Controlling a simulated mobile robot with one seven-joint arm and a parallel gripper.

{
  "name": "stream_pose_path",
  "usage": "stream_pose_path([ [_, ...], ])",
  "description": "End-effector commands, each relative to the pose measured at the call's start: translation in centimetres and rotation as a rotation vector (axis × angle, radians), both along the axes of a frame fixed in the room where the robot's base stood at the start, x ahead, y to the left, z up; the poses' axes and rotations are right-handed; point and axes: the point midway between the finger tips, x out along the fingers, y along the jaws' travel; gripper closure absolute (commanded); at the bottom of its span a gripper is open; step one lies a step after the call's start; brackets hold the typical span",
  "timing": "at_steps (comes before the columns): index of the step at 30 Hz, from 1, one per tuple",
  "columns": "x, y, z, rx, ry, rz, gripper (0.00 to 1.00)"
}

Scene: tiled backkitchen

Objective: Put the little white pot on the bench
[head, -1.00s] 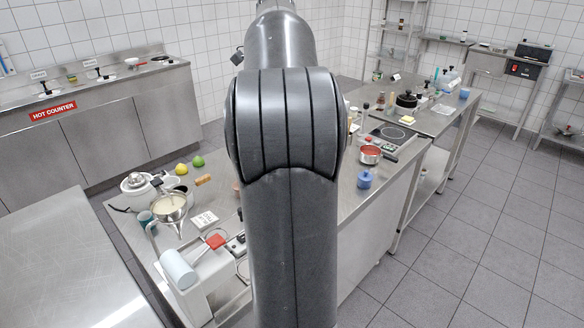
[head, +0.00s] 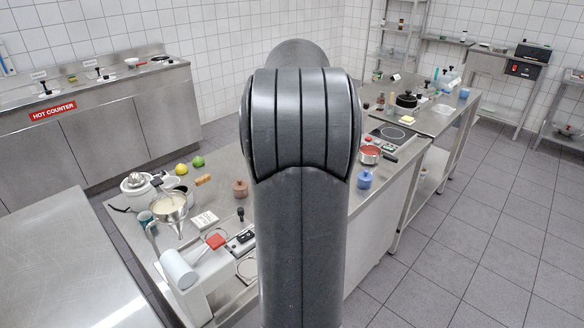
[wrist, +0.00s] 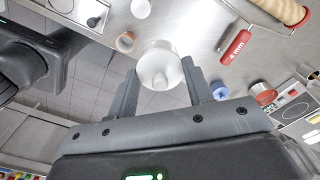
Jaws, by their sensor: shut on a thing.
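In the head view my arm hides both the gripper and this pot. A long steel bench (head: 223,168) runs through the middle of the head view, partly hidden by my arm.
On the bench stand a brown pot (head: 240,188), a blue pot (head: 364,180) and a red-filled saucepan (head: 370,155). Left are a strainer (head: 168,206), a lemon (head: 181,169) and a lime (head: 198,161). Another steel table (head: 70,260) is at the left front. Floor at right is clear.

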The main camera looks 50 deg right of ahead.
Motion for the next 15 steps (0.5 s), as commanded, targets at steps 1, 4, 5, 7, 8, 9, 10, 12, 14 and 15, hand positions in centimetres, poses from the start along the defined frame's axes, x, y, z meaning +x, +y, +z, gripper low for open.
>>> stream_pose_path([
  [1, -0.1, 0.1, -1.6, 0.004, 0.004, -0.001, 1.00],
  [4, -0.1, 0.0, -4.6, 0.004, 0.004, -0.001, 1.00],
  [5, -0.1, 0.0, -5.2, 0.004, 0.004, -0.001, 1.00],
  [7, -0.1, 0.0, -6.3, 0.002, 0.004, 0.000, 1.00],
  [8, 0.0, 0.0, -6.7, 0.001, 0.002, 0.000, 1.00],
  [9, 0.2, 0.1, -7.0, 0.001, 0.002, 0.001, 1.00],
  [10, 0.4, 0.2, -7.3, 0.001, 0.002, 0.001, 1.00],
  [12, 1.2, 0.6, -8.0, 0.001, 0.002, 0.003, 1.00],
  [14, 2.1, 1.1, -8.7, 0.002, 0.002, 0.003, 1.00],
  [15, 2.9, 1.5, -9.2, 0.002, 0.002, 0.004, 1.00],
])
